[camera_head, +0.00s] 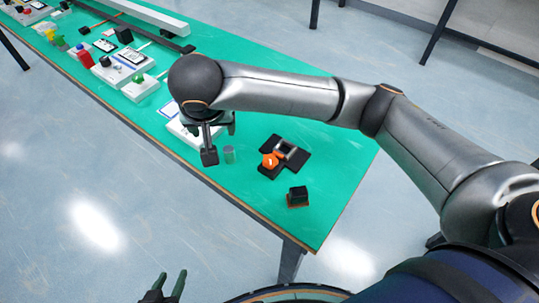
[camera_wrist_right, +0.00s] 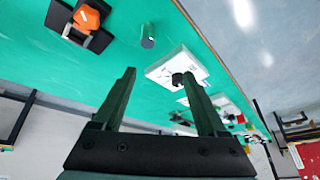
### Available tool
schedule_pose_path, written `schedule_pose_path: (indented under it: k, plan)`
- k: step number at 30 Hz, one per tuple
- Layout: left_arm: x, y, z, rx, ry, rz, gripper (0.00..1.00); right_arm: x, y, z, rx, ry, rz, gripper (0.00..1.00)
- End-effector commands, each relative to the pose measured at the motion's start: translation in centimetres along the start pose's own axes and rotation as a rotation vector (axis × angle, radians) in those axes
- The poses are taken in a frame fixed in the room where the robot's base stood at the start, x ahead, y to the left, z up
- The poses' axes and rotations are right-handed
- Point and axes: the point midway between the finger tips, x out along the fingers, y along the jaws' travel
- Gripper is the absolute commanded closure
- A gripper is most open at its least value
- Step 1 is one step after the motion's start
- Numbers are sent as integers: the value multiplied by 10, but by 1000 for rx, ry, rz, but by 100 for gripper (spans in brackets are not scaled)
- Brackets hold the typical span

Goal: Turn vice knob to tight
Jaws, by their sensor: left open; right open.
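The vice (camera_head: 287,151) is a small grey metal body on a black base, near the close end of the green table. Its orange knob (camera_head: 270,160) faces left; it also shows at the upper left of the right wrist view (camera_wrist_right: 87,19). My right gripper (camera_wrist_right: 158,76) is open and empty, to the left of the vice and apart from the knob. In the head view its fingers are partly hidden by the wrist. My left gripper (camera_head: 168,287) is open and empty at the bottom edge, off the table.
A grey-green cylinder (camera_head: 229,154) stands between my right gripper and the vice. A black block (camera_head: 298,196) sits near the table's close edge. A white board (camera_head: 178,127) lies partly under my right wrist. Several other items line the table's far left.

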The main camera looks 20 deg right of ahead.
Motion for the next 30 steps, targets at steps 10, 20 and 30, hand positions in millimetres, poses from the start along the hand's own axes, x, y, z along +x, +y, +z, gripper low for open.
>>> schedule_pose_path:
  k: [10, 20, 30]
  plan:
    - [-2, 0, -2, 0, 3, -1, 50, -56, -92, -115, -152, 543, -522, 25]
    - [-3, -2, -2, -1, 3, -5, 50, -186, -143, -153, -601, 1216, -862, 25]
    - [-5, -3, -2, -2, 3, -8, 50, -261, -155, -73, -1358, 1821, -966, 25]
